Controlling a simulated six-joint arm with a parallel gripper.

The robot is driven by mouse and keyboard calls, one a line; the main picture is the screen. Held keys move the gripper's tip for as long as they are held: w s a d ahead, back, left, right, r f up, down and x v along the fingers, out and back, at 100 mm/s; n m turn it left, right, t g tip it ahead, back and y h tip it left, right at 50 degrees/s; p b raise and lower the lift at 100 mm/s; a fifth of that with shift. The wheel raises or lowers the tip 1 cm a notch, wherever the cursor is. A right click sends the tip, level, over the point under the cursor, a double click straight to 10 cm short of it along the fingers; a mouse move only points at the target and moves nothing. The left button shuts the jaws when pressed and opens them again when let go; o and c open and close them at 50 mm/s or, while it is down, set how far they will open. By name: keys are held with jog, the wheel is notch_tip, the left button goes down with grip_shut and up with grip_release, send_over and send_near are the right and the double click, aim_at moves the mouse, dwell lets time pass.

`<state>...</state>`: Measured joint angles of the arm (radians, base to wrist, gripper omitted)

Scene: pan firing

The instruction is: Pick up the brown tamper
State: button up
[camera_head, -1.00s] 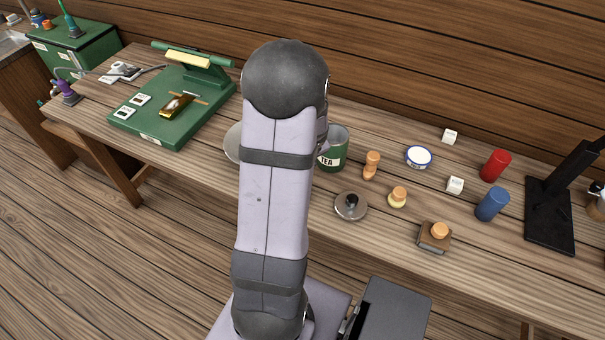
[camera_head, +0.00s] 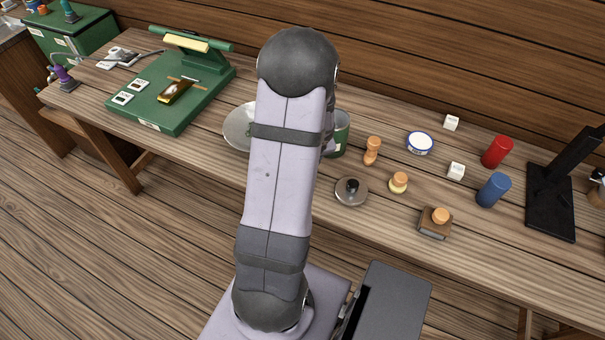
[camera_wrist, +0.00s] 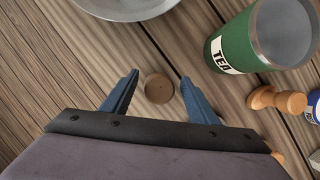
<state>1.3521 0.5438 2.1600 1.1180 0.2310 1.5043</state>
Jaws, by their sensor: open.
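In the wrist view a round brown wooden piece (camera_wrist: 158,88), seen from above, stands on the bench between the fingers of my gripper (camera_wrist: 159,75). It looks like the brown tamper. The two blue fingers are open, one on each side of it, with a gap on both sides; I cannot tell their height over the bench. In the head view my arm hides this piece and my gripper. A lighter orange-brown wooden piece with a narrow waist (camera_head: 372,150) stands right of the tin; it also shows in the wrist view (camera_wrist: 277,100).
The green TEA tin (camera_wrist: 232,48) stands right of my gripper and a metal pan (camera_wrist: 125,8) lies beyond it. A metal lid (camera_head: 351,191), a small knobbed piece (camera_head: 398,183) and a block with a round knob (camera_head: 435,222) lie along the front. A green press board (camera_head: 150,110) is left.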

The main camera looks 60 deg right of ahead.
jog(key=shift+w+f+b, duration=0.15)
jog(key=shift+f+b, duration=0.15)
jog(key=shift+f, duration=0.65)
jog(key=shift+w+d+f, duration=0.3)
jog(key=shift+d+f, duration=0.1)
jog(key=shift+f, duration=0.25)
grip_shut()
jog(key=shift+r, duration=0.15)
notch_tip(320, 180, up, 10)
jog(key=p, duration=0.6)
